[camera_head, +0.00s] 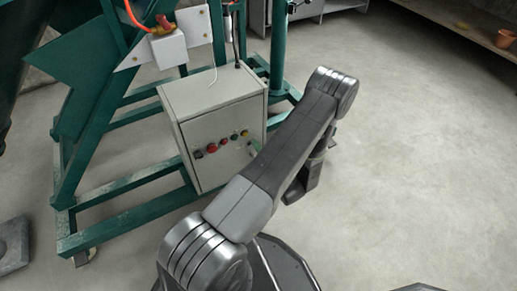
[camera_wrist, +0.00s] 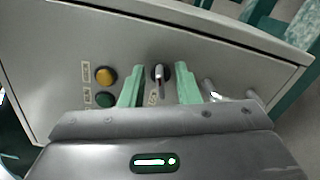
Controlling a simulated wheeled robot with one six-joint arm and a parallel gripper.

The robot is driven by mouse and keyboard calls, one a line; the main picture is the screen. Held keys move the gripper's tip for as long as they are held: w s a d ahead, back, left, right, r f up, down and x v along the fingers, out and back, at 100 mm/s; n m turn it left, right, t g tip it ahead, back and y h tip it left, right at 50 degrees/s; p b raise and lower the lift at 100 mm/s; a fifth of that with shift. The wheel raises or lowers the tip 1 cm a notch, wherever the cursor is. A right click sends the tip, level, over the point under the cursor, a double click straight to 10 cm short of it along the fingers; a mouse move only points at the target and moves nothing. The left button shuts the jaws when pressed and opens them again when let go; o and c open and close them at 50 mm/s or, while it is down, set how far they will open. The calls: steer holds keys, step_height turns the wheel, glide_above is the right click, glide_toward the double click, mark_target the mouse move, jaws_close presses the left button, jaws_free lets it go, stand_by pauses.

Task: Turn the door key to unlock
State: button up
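The grey control cabinet (camera_head: 212,88) stands on the green frame, and its door fills much of the wrist view (camera_wrist: 50,70). The door key (camera_wrist: 159,76), a small metal piece in a dark round lock, sits on the door between my gripper's two green fingers. My gripper (camera_wrist: 160,70) is open, with a gap on each side of the key and neither finger visibly touching it. How far the fingertips are from the door is hard to tell. In the head view only a bit of green finger (camera_head: 255,151) shows by the door; my arm hides the key.
A yellow button (camera_wrist: 105,75) and a green button (camera_wrist: 105,99) are left of the key. A red button (camera_head: 212,147) and several others are on the door. A metal handle (camera_wrist: 212,90) is right of the fingers. The floor (camera_head: 410,160) at the right is clear.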

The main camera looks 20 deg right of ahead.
steer(key=s+d+p, duration=0.1)
steer(key=s+p, duration=0.1)
steer(key=s, duration=1.1)
steer(key=shift+s+p, duration=0.35)
steer(key=shift+w, duration=0.15)
steer(key=w+a+b, duration=0.1)
steer(key=w+b, duration=0.1)
steer(key=w, duration=1.1)
steer(key=shift+w+b, duration=0.3)
steer(key=shift+b, duration=0.1)
steer(key=shift+s, duration=0.1)
